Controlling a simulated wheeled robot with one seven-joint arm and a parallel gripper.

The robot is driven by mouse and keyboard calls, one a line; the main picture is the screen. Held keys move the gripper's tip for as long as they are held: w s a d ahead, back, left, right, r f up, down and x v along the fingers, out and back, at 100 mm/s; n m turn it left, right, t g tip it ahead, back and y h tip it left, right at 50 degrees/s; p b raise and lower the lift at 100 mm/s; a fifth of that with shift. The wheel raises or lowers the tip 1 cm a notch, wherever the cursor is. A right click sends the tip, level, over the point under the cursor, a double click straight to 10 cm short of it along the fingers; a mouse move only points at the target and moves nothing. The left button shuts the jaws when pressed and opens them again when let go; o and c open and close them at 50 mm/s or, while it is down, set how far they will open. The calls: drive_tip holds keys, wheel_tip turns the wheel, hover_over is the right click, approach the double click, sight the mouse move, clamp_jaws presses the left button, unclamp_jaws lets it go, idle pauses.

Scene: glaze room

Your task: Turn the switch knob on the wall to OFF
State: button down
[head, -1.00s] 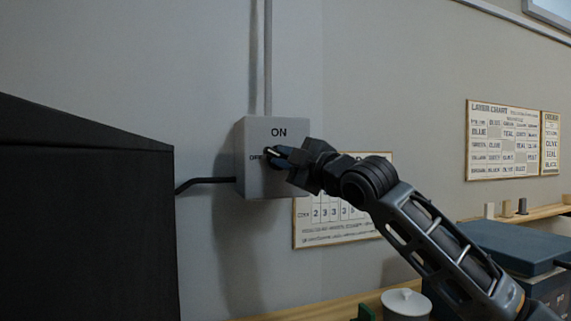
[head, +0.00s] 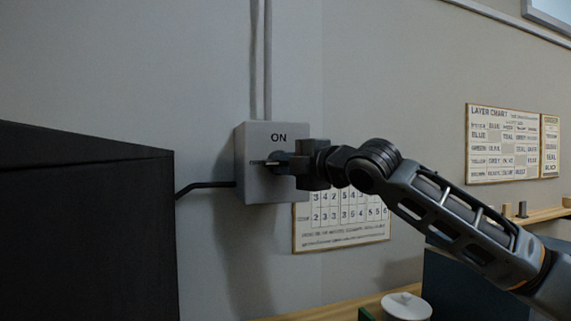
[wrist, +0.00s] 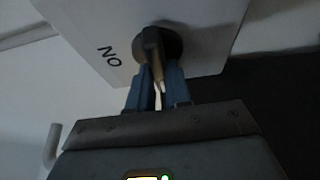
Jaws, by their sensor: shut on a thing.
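The grey switch box (head: 255,190) hangs on the wall, with ON printed at the top of its face and OFF at the left, partly covered. The round knob (head: 280,161) is in the middle of the face, and its light mark lies about level towards OFF. My gripper (head: 285,164) reaches in from the right, shut on the knob. In the wrist view, the blue fingers (wrist: 156,88) are on both sides of the handle of the knob (wrist: 153,50). The ON label appears turned over at its left. OFF cannot be seen there.
A black cabinet (head: 85,230) fills the lower left. A cable runs from it to the box, and a conduit (head: 267,60) rises above. A chart (head: 340,230) hangs behind my arm. A white lidded jar (head: 406,306) stands below on a wooden ledge.

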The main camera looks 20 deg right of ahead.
drive_tip(key=shift+f, duration=0.1)
drive_tip(key=c, duration=1.1)
unclamp_jaws()
drive_tip(key=shift+o, duration=0.2)
drive_tip(key=shift+s, duration=0.1)
drive_tip(key=b+v, duration=0.1)
drive_tip(key=v, duration=0.6)
drive_tip(key=shift+s+b, duration=0.25)
drive_tip(key=shift+b, duration=0.05)
